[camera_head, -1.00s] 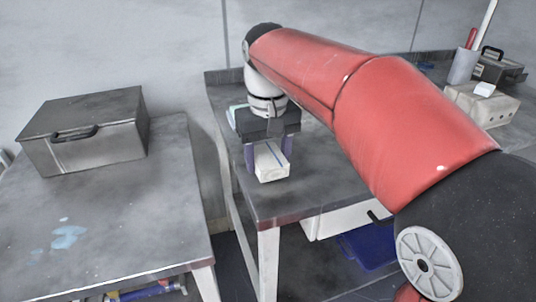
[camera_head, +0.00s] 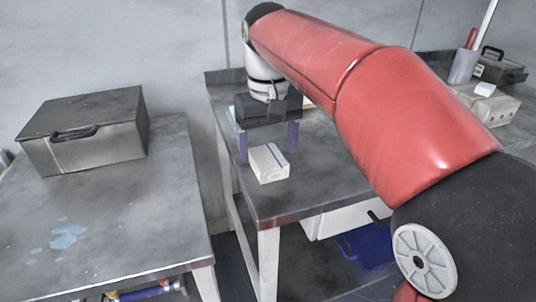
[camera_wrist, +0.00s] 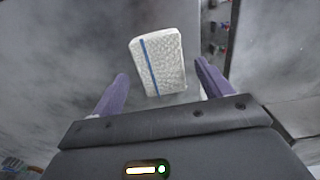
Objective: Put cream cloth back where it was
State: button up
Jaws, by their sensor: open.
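The cream cloth (camera_head: 269,165) is a folded, block-like bundle with a blue stripe. It lies on the near part of the right-hand grey table (camera_head: 315,178), close to its left front corner. In the wrist view the cloth (camera_wrist: 172,62) shows its textured top, just beyond the fingertips and between their lines. My gripper (camera_head: 268,143) is open and empty, with one purple finger to each side behind the cloth. In the wrist view my gripper (camera_wrist: 161,75) has a wide gap between its fingers, and neither visibly touches the cloth.
A metal box (camera_head: 85,130) with a black handle stands on the left table (camera_head: 120,225), beside a blue stain. A gap separates the tables. A perforated beige block (camera_head: 488,103), a grey cup (camera_head: 463,66) and a dark case (camera_head: 499,68) stand at the right back.

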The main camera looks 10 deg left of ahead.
aim_at(273, 156)
jog(key=r, duration=0.2)
jog(key=r+p, duration=0.1)
jog(key=r, duration=0.1)
jog(key=shift+w+d+r, duration=0.15)
jog(key=shift+d+r, duration=0.05)
jog(key=shift+r, duration=0.2)
jog(key=shift+d, duration=0.2)
jog(key=s+d+m, duration=0.1)
jog(key=d, duration=0.3)
jog(key=s+d+f+m+t, duration=0.1)
jog(key=d, duration=0.4)
jog(key=s+d+f+m+t+y, duration=0.1)
jog(key=d, duration=0.3)
jog(key=shift+s+d+f, duration=0.1)
jog(key=shift+s+d, duration=0.15)
jog(key=shift+s, duration=0.15)
jog(key=s+d+f+m+t+h, duration=0.1)
jog(key=s+d+f+m+t, duration=0.2)
jog(key=s+d+f, duration=0.8)
jog(key=shift+s+d+f+m+t, duration=0.3)
jog(key=shift+s+d+f+m, duration=0.1)
jog(key=shift+f, duration=0.3)
jog(key=shift+c, duration=0.5)
